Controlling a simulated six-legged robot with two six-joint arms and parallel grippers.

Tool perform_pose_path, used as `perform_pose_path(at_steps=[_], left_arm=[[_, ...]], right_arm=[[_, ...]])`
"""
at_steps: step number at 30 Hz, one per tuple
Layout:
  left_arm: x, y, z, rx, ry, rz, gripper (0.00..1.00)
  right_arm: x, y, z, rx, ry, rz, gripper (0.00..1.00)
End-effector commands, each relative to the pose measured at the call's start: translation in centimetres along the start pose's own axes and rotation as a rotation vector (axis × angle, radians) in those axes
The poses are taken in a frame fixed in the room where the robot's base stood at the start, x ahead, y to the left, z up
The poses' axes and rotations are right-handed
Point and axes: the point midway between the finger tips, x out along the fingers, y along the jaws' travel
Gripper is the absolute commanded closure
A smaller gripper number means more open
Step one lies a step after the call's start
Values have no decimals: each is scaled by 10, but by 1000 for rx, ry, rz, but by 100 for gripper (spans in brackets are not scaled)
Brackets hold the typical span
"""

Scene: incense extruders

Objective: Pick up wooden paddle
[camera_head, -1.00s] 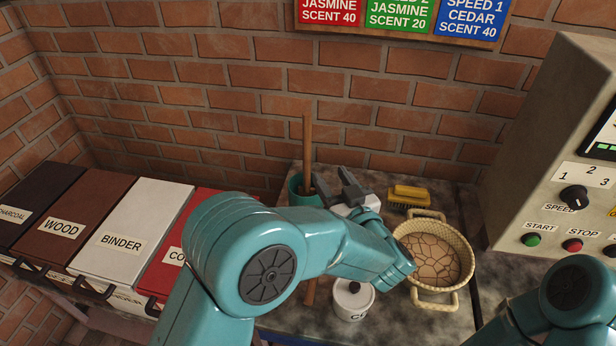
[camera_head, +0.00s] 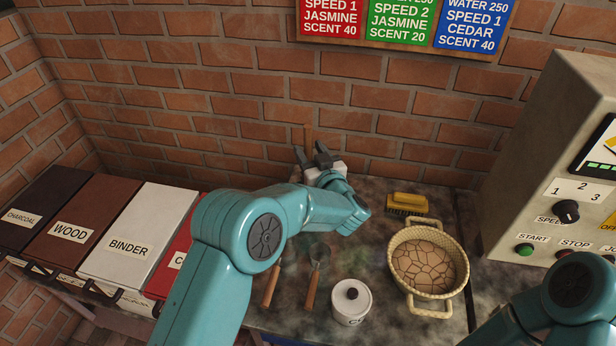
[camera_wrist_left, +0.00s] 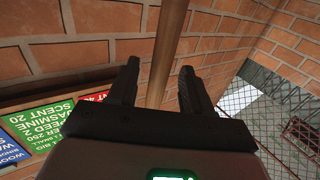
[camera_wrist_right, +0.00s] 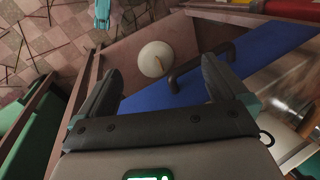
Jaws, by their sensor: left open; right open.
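My left gripper (camera_head: 311,154) is open at the shaft. In the left wrist view the shaft (camera_wrist_left: 167,45) runs between the two open fingers (camera_wrist_left: 158,72), with gaps on both sides; I cannot tell if it touches anything. My right gripper (camera_wrist_right: 160,72) is open and empty, away from the paddle, above a blue surface (camera_wrist_right: 225,70).
A wicker basket (camera_head: 453,285), a yellow brush (camera_head: 407,203), a white lidded jar (camera_head: 351,306) and two wooden-handled tools (camera_head: 312,290) lie on the table. Labelled bins, including a white BINDER bin (camera_head: 140,230), stand left. A control machine (camera_head: 535,130) stands right.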

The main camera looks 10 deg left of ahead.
Motion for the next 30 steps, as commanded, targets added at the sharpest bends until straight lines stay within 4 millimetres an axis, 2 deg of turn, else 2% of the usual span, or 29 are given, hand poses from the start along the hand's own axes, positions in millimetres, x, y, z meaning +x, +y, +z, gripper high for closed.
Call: perform_pose_path(at_steps=[4,11,14,15,16,25,30], left_arm=[[17,0,-1,0,0,0,50],[18,1,1,1,0,1,50],[18,1,0,0,0,1,80],[18,1,0,0,0,1,93],[18,1,0,0,0,1,100],[18,1,0,0,1,1,100],[18,1,-12,-3,3,0,100]], right_arm=[[-6,-2,0,0,0,0,0],[-5,-2,0,0,0,0,0],[-5,-2,0,0,0,0,0],[-5,-2,0,0,0,0,0],[-5,-2,0,0,0,0,0],[-5,-2,0,0,0,0,0],[-2,-1,0,0,0,0,0]])
